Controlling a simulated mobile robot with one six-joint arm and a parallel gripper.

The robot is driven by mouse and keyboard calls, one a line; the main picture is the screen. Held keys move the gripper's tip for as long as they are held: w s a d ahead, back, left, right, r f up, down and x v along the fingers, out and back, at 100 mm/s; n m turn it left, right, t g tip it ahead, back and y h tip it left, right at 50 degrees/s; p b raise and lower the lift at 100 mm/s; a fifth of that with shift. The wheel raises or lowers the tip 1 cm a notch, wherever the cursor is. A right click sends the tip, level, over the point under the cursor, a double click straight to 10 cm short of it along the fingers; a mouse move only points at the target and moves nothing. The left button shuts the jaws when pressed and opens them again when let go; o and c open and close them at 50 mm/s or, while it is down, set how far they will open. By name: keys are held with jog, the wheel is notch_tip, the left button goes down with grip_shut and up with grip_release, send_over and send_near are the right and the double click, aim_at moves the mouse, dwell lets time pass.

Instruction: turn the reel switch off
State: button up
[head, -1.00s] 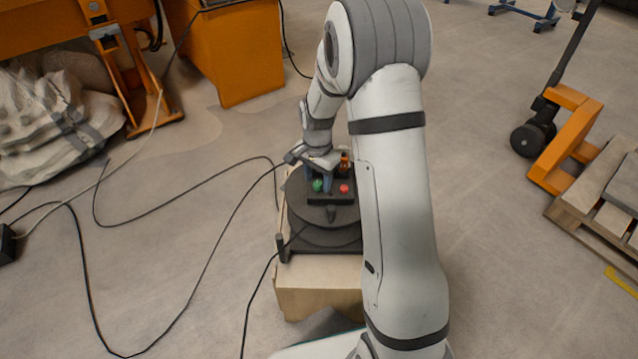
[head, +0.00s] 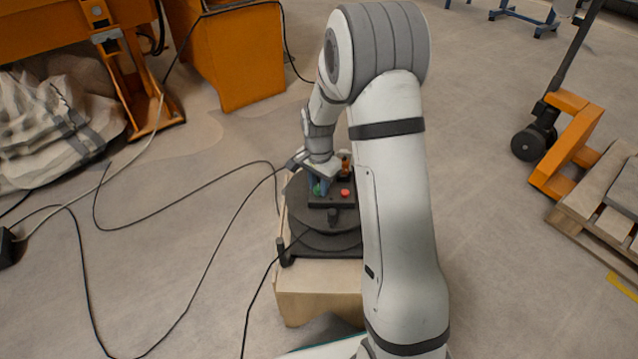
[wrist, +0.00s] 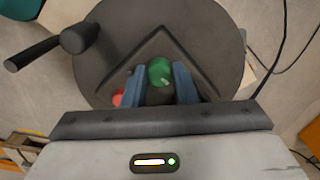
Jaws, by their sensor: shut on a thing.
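A black reel (head: 318,239) lies flat on a pale wooden box, with a dark control panel (head: 331,203) on top. The panel carries a green round button or lamp (wrist: 159,71) and a red one (head: 345,193). My gripper (head: 322,187) is down at the panel from above. In the wrist view its two blue fingers (wrist: 158,82) straddle a dark knob (wrist: 160,95), apparently the reel switch, and are shut on it. The green part shows just beyond it between the fingertips; the red one is outside the left finger. The knob is mostly hidden in the head view.
A crank handle (wrist: 76,38) sticks out from the reel's edge. Black cables (head: 208,264) run over the floor at left. An orange cabinet (head: 238,60) stands behind, and a pallet truck (head: 566,140) with a pallet is at right. An orange-brown part (head: 346,165) stands behind the panel.

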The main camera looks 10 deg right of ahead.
aim_at(319, 186)
jog(key=shift+n, duration=0.3)
jog(key=shift+r+n+p, duration=0.15)
jog(key=shift+n+p, duration=0.75)
jog(key=n+p, duration=0.1)
jog(key=n, duration=0.2)
jog(key=shift+n+p, duration=0.3)
jog(key=shift+p, duration=0.1)
jog(key=n+p, duration=0.2)
jog(key=n, duration=0.4)
jog(key=o, duration=1)
jog(key=shift+r+p, duration=1.35)
jog(key=shift+r, duration=2.4)
